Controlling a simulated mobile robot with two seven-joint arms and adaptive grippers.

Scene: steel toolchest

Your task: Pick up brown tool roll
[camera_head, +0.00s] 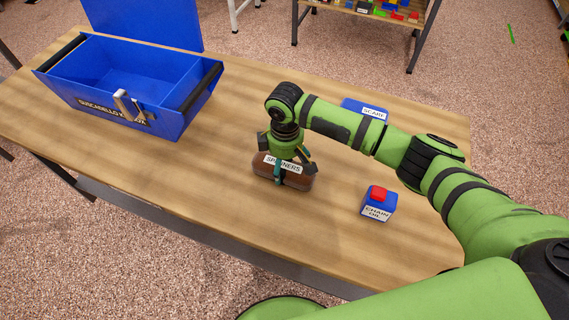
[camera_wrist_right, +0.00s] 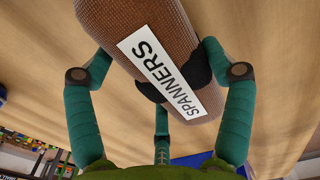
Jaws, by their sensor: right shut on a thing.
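The brown tool roll (camera_head: 299,180) is a rounded brown bundle with a white label reading "SPANNERS". In the head view it is at the middle of the wooden table, under my right gripper (camera_head: 287,165). In the right wrist view the roll (camera_wrist_right: 180,22) lies between the teal fingers of my right gripper (camera_wrist_right: 160,85), which are shut on its sides. I cannot tell whether the roll touches the table. My left gripper is not in view.
An open blue toolchest (camera_head: 150,118) stands at the table's left end. A blue box labelled "CHAIN OIL" (camera_head: 378,205) with a red top is right of the roll. A blue item labelled "SCARF" (camera_head: 352,104) sits behind my right arm. The front middle of the table (camera_head: 230,215) is clear.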

